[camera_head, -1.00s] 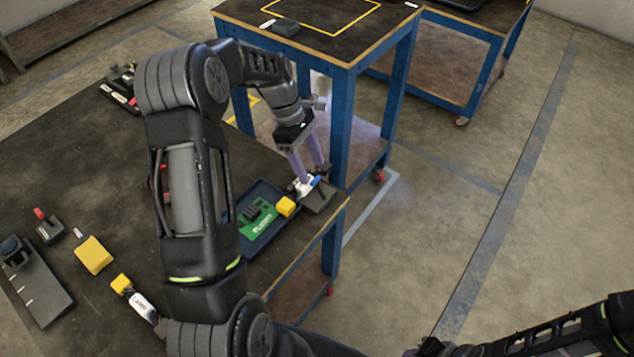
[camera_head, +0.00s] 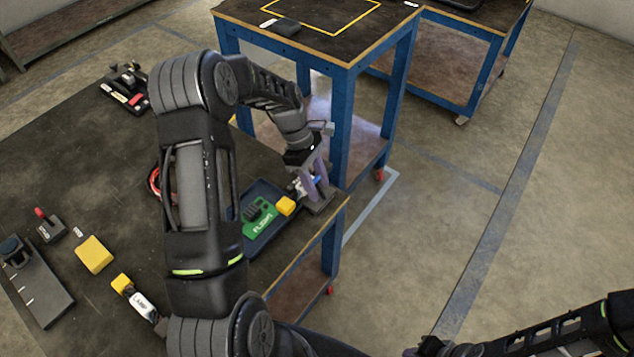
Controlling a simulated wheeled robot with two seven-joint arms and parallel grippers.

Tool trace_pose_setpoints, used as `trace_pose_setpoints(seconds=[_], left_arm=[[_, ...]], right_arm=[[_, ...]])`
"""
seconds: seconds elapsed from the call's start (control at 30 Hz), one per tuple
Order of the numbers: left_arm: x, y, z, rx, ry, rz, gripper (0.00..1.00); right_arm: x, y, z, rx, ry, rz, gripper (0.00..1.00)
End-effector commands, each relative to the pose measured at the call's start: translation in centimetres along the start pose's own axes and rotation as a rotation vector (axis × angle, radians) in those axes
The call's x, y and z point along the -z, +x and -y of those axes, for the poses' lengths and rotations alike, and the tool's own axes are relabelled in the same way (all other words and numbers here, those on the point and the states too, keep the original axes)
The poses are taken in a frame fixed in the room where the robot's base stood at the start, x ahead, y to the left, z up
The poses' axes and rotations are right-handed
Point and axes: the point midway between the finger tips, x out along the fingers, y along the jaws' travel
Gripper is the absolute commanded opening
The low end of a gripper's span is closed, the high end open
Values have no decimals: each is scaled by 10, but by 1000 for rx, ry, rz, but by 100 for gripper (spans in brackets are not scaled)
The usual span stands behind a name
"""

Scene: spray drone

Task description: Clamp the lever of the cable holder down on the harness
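The cable holder is a small dark grey block (camera_head: 318,207) at the table's right edge, beside the tray. A small blue part (camera_head: 317,180), seemingly its lever, and a bit of white show between the purple fingers of my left gripper (camera_head: 312,186). The fingers are down at the holder, one on each side of these parts; whether they press on the lever I cannot tell. The fingers hide much of the holder. The harness is hard to make out; a yellow connector (camera_head: 286,206) lies just left of the holder.
A dark blue tray (camera_head: 262,244) holds a green board (camera_head: 259,217). A yellow block (camera_head: 94,254), a yellow-capped white piece (camera_head: 140,302) and a red-knobbed device (camera_head: 50,226) lie at left. A blue-framed table (camera_head: 330,60) stands behind.

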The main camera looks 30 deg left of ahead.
Motion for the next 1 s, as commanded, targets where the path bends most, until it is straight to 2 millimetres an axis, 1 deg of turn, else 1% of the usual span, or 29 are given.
trace_pose_setpoints(seconds=[0.03,0.07,0.47,0.57,0.77,1.0], left_arm=[[0,0,-1,-2,0,0,35],[0,0,-1,-2,0,0,32],[0,-1,-2,-5,1,-1,0],[2,0,-2,-1,-2,13,0],[7,1,-3,17,2,118,0],[6,0,-4,17,4,120,0]], right_arm=[[0,0,0,0,0,0,19],[0,0,0,0,0,0,19],[0,0,0,0,0,0,19],[0,1,0,0,0,0,19],[0,5,-2,0,0,0,19],[0,5,-2,0,0,0,19]])
